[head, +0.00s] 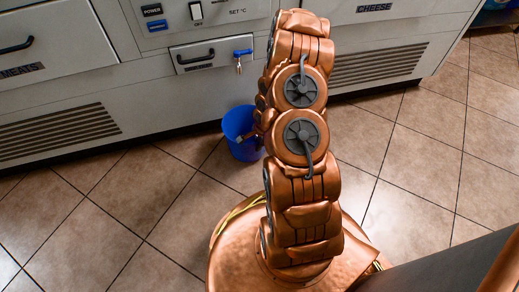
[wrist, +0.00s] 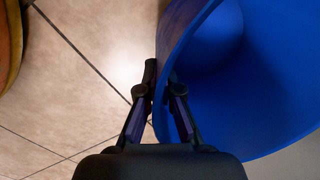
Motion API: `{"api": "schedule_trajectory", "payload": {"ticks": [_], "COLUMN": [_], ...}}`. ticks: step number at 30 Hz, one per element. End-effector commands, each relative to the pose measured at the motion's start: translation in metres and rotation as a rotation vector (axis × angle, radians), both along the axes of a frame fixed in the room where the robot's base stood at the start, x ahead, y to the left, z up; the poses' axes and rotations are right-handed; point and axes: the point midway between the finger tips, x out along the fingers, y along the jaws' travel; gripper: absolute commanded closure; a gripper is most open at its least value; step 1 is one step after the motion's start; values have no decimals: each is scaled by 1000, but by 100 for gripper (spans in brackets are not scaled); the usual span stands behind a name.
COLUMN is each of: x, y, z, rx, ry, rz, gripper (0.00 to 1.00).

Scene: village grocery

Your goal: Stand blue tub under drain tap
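The blue tub (head: 238,122) is upright in front of the base of the white case, partly hidden by my arm. I cannot tell whether its bottom rests on the floor. In the wrist view, the tub (wrist: 250,80) fills the right side, with its open mouth towards the camera. My gripper (wrist: 160,85) straddles its wall, one finger outside and one inside, closed on the rim. In the head view the gripper (head: 257,140) is mostly hidden behind my arm. The drain tap (head: 241,54), with a blue lever and brass spout, is on the case front, above the tub in the picture.
The white case carries a drawer (head: 200,56) left of the tap, a switch panel (head: 195,12) and vent grilles (head: 60,130) near the floor. The tiled floor (head: 130,190) is clear on both sides. A blue object (head: 497,12) stands at the far upper right.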

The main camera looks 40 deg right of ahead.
Motion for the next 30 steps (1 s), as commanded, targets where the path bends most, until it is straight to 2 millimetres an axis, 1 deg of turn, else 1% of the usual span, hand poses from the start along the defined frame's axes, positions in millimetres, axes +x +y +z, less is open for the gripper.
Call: {"api": "schedule_trajectory", "payload": {"ticks": [3, 6, 10, 20, 24, 25, 30], "x": [3, 1, 2, 2, 2, 2, 2], "y": [-4, -3, -3, -3, -3, -3, -3], "z": [-1, -21, -34, -35, -38, -38, -38], "rx": [-2, -2, -1, -1, -1, -1, -1], "ry": [0, 3, 0, 0, 1, 0, 1], "rz": [-1, 1, 0, -1, 0, 0, -1], "gripper": [100, 100, 100, 100, 100, 94, 76]}}
